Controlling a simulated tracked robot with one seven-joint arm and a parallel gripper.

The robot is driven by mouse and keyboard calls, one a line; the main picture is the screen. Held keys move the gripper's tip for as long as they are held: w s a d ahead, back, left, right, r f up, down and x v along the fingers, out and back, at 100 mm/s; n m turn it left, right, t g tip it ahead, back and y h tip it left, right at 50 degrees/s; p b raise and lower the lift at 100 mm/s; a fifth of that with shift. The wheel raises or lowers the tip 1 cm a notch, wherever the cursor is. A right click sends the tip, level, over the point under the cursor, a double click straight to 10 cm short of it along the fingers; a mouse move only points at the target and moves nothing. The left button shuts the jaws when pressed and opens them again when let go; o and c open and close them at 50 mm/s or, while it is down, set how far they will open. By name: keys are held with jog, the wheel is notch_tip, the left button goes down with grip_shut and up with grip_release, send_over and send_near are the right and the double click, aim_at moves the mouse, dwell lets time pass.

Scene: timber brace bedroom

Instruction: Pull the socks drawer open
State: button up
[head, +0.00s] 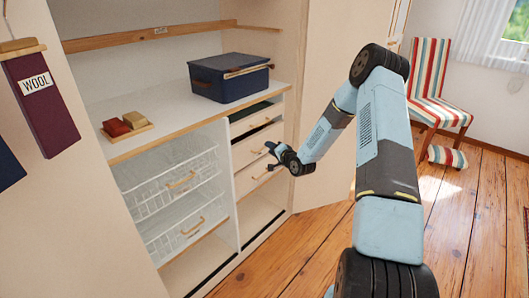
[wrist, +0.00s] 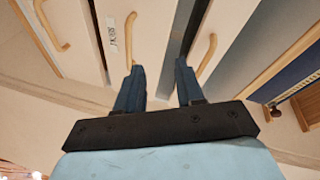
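The right column of the wardrobe has three stacked pale drawers with curved wooden handles. In the wrist view, the middle drawer (wrist: 152,28) bears a small label (wrist: 112,36) that seems to read SOCKS, though it is tiny. Its handle (wrist: 130,40) is just beyond the tip of one finger. In the head view, this drawer (head: 243,153) looks closed. My gripper (wrist: 157,72) is open and empty, its fingertips apart in front of the drawer fronts. It also shows in the head view (head: 270,157), partly covering the lower drawers. I cannot tell whether it touches the handle.
The top drawer (head: 240,125) and bottom drawer (head: 243,182) flank it. White wire baskets (head: 165,180) stand left. A blue box (head: 215,82) and brushes (head: 118,128) are on the counter. An open door (head: 330,190) is at right.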

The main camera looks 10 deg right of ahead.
notch_tip(320, 180, down, 10)
jog(key=s+d+r+m+t, duration=0.1)
jog(key=s+d+m+t, duration=0.1)
jog(key=m+t, duration=0.3)
jog(key=m+h, duration=0.1)
jog(key=m, duration=0.1)
send_near(264, 151)
jog(key=w+a+r, duration=0.3)
jog(key=r, duration=0.4)
jog(key=shift+a+g, duration=0.2)
jog(key=shift+g, duration=0.2)
jog(key=shift+w, duration=0.1)
jog(key=shift+c, duration=0.2)
grip_shut()
